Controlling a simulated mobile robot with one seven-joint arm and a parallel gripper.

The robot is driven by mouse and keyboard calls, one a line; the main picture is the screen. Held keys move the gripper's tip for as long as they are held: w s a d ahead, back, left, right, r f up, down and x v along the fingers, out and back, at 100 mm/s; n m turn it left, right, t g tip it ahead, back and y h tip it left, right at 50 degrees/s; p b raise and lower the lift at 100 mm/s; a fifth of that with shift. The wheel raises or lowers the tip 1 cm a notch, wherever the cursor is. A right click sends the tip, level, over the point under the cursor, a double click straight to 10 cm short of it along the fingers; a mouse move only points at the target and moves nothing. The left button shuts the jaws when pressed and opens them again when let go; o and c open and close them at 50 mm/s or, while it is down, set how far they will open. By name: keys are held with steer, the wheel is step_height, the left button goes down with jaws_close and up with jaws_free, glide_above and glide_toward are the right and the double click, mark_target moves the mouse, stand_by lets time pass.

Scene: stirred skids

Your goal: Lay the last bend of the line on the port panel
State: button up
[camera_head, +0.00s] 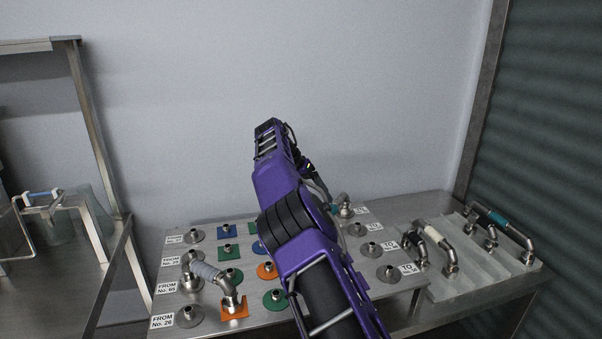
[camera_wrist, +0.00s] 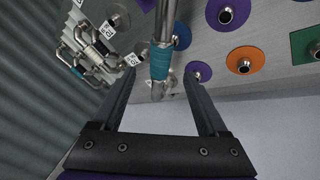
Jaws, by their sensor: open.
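The port panel (camera_head: 215,295) lies on the bench with coloured and grey ports and FROM and TO labels. A steel bend with a teal sleeve (camera_wrist: 161,62) stands on the panel in the wrist view. In the head view its end (camera_head: 345,206) shows near the right-hand ports, the rest behind my arm. My gripper (camera_wrist: 160,72) is open, one finger either side of the teal sleeve; contact is not visible. In the head view my arm hides the fingertips. A bend with a grey sleeve (camera_head: 207,272) runs from a left-hand port to the orange square port (camera_head: 235,311).
A ridged tray (camera_head: 470,281) at the right holds bends, one with a cream sleeve (camera_head: 434,234) and one with a teal sleeve (camera_head: 497,216). A steel shelf (camera_head: 60,270) with a glass vessel stands at the left. The wall is behind the panel; a corrugated shutter (camera_head: 560,130) is at right.

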steer(key=p+v, duration=0.3)
steer(key=v, duration=0.6)
steer(key=shift+r, duration=0.2)
steer(key=shift+s+a+r, duration=0.1)
steer(key=shift+s, duration=0.05)
